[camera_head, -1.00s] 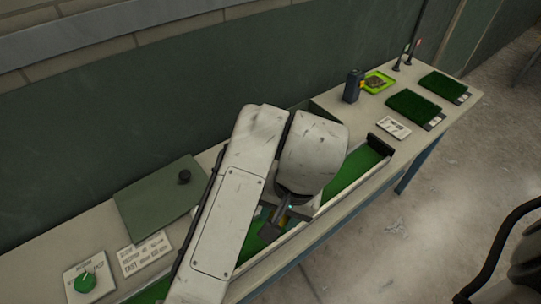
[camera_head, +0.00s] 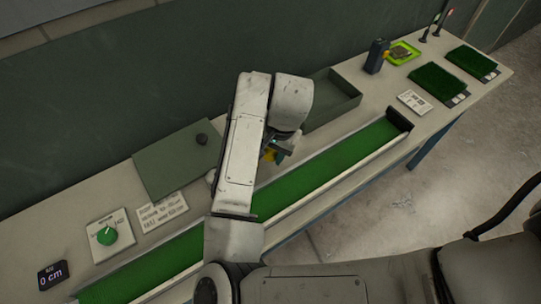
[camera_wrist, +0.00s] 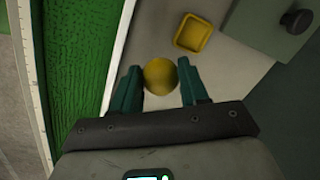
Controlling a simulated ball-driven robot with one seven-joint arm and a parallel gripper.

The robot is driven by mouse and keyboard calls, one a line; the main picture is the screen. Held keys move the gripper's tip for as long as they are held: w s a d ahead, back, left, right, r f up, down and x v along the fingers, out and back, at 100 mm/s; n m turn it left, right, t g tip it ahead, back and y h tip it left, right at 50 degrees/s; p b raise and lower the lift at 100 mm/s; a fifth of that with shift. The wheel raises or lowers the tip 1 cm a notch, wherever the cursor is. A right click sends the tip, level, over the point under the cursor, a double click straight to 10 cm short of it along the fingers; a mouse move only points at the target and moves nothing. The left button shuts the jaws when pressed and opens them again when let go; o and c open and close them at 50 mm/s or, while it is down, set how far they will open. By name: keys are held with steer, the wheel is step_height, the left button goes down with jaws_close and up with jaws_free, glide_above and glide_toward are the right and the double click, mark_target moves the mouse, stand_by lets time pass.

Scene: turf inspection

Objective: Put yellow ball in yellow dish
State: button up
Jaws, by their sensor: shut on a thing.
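The yellow ball (camera_wrist: 160,76) is between the two dark green fingers of my gripper (camera_wrist: 161,85) in the wrist view, and the gripper is shut on it. The yellow dish (camera_wrist: 195,33) is a small square dish on the pale bench top, beyond the ball and to its right, apart from it. In the head view my gripper (camera_head: 274,153) is over the bench behind the green turf strip, and a bit of yellow shows at its fingers. My arm hides much of the area around it, and I cannot make out the dish there.
The long turf strip (camera_head: 330,165) runs along the bench front; it also shows at left in the wrist view (camera_wrist: 85,60). A green panel with a black knob (camera_head: 180,160) lies left of my arm. An open green tray (camera_head: 335,103) stands behind right.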

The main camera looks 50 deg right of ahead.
mark_target(271, 159)
steer(key=shift+w+d+f, duration=0.15)
steer(key=shift+w+f, duration=0.05)
steer(key=shift+f, duration=0.15)
steer(key=shift+f+p, duration=0.45)
steer(key=shift+f, duration=1.1)
steer(key=shift+f, duration=0.2)
steer(key=o, duration=0.8)
steer(key=shift+r, duration=0.1)
